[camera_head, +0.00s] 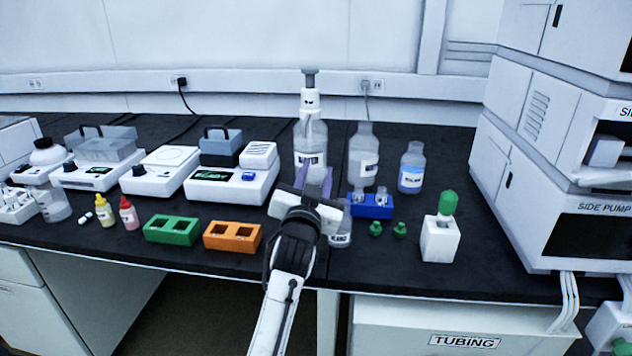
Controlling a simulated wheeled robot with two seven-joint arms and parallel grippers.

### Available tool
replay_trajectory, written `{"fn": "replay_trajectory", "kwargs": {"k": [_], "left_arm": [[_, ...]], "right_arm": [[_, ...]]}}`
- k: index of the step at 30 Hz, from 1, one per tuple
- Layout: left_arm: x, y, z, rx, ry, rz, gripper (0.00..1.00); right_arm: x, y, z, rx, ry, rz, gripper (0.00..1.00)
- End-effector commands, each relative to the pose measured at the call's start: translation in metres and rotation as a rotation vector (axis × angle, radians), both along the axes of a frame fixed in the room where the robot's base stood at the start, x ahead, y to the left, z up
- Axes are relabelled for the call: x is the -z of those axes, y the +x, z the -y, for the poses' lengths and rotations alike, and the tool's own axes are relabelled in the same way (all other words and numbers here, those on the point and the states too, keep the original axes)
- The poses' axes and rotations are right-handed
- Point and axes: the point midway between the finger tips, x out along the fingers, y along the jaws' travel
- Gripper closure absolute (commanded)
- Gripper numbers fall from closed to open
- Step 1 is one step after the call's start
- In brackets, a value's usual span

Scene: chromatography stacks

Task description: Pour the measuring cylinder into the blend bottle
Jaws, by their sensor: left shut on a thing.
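My left gripper (314,178) reaches in from the front over the bench, its two fingers pointing away from me. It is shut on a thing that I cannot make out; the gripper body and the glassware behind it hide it. A small clear labelled vessel (340,237) stands just right of the gripper, partly covered by it. A large clear bottle with a white pump top (311,137) stands straight behind the fingers. A clear bottle (363,156) and a blue-labelled bottle (411,168) stand to its right. I cannot tell which is the blend bottle. My right gripper is not in view.
A blue rack (371,207), green caps (376,229) and a white block with a green-topped vial (440,240) lie to the right. Orange (232,249) and green (171,240) racks lie front left. Instruments line the back left. A tall instrument stack (560,190) bounds the right.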

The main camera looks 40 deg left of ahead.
Motion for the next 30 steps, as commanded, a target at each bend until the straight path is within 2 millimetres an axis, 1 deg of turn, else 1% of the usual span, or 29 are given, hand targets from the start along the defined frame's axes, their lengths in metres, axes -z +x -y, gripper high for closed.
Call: {"fn": "replay_trajectory", "kwargs": {"k": [1,3,12,17,25,30], "left_arm": [[0.002,-0.001,0.0,-0.003,0.035,-0.005,1.0],[-0.004,-0.002,0.001,-0.006,0.06,-0.012,1.0],[-0.007,-0.002,0.001,-0.005,0.052,-0.012,1.0],[-0.007,-0.002,0.002,-0.005,0.06,-0.014,1.0],[-0.012,0.0,0.009,-0.004,0.139,-0.032,1.0],[-0.013,0.0,0.009,-0.005,0.15,-0.034,1.0]], "right_arm": [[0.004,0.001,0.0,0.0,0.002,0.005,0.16],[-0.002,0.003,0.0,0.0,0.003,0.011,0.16],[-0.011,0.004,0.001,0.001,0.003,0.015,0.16],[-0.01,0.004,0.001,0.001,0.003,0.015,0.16],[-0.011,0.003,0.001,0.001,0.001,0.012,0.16],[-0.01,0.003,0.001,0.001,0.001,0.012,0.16]]}}
